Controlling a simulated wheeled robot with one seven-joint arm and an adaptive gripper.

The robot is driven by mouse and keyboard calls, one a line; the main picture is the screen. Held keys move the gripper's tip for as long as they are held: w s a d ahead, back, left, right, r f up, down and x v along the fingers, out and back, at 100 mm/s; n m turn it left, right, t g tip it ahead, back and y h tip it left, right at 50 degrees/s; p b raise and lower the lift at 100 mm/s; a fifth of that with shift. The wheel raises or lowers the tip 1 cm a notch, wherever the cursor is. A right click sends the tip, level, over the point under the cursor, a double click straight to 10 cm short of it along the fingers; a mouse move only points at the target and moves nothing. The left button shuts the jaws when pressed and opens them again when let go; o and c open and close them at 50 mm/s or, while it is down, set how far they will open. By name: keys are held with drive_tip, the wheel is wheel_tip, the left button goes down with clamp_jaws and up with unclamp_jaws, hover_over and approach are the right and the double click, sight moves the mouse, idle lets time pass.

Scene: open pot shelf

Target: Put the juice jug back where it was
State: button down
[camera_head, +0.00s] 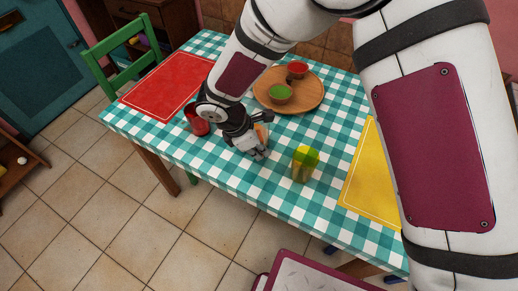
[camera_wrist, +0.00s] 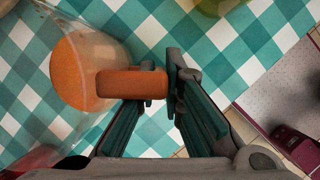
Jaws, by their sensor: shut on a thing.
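The juice jug (camera_wrist: 80,70) is clear, with orange contents and an orange handle (camera_wrist: 125,84). It fills the left of the wrist view. My gripper (camera_wrist: 163,75) is shut on the handle, with the jug body to its left. In the head view my gripper (camera_head: 256,148) is over the front part of the checked table, and it hides most of the jug (camera_head: 262,133). I cannot tell whether the jug's base touches the cloth.
On the checked table (camera_head: 228,178), a red cup (camera_head: 197,121) is left of my gripper and a yellow-green container (camera_head: 305,163) is right. Behind is a round wooden board (camera_head: 311,97) with red and green bowls. Red (camera_head: 168,86) and yellow (camera_head: 371,185) mats lie at the sides.

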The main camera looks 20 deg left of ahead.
drive_tip(key=shift+f, duration=0.3)
drive_tip(key=shift+f, duration=0.15)
drive_tip(key=c, duration=1.7)
unclamp_jaws()
drive_tip(key=v, duration=1.2)
drive_tip(key=shift+w+d+r, duration=0.1)
drive_tip(key=shift+d+r, duration=0.05)
drive_tip(key=shift+r, duration=0.1)
